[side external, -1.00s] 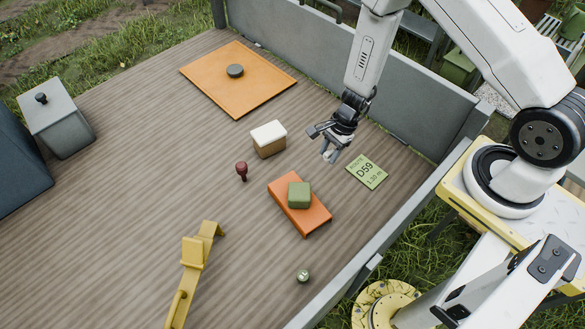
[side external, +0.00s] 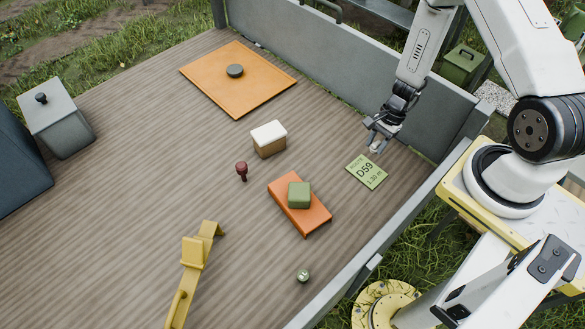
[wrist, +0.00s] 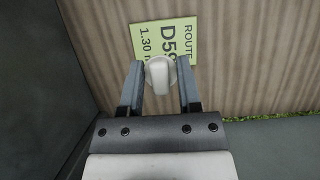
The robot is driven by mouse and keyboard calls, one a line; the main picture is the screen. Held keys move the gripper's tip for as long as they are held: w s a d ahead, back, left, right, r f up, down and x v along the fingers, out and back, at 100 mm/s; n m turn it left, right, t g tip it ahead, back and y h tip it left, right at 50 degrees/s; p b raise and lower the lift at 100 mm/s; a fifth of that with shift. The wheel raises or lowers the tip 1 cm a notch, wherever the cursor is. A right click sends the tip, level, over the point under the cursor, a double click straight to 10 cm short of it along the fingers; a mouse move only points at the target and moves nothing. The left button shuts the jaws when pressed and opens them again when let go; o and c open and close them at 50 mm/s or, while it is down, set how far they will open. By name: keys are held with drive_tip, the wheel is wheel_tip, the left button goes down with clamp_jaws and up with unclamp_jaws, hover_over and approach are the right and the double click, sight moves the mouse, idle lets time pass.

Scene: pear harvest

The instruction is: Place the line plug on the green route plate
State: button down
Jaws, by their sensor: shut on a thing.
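The green route plate (side external: 367,172), marked D59, lies flat on the wooden deck near the right side wall. My gripper (side external: 376,143) is just above and behind the plate's far edge. In the wrist view my gripper (wrist: 160,75) is shut on a small pale, rounded piece, which I take to be the line plug (wrist: 160,73). The plug covers part of the plate (wrist: 176,38) in that view. The plug (side external: 375,149) shows only as a small light spot between the fingers in the side view. The gap between plug and plate is hard to judge.
An orange stand (side external: 315,216) bears a green block (side external: 299,195). Nearby are a cream-topped box (side external: 268,138), a dark red knob piece (side external: 242,171) and a small round green item (side external: 303,276). A grey wall (side external: 330,65) edges the deck behind my gripper.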

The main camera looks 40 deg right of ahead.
drive_tip(key=shift+f, duration=0.15)
drive_tip(key=shift+f, duration=2.75)
drive_tip(key=shift+f, duration=0.15)
drive_tip(key=shift+f, duration=1.95)
drive_tip(key=shift+f, duration=0.1)
drive_tip(key=shift+c, duration=1.5)
unclamp_jaws()
drive_tip(key=shift+r, duration=0.2)
drive_tip(key=v, duration=1.2)
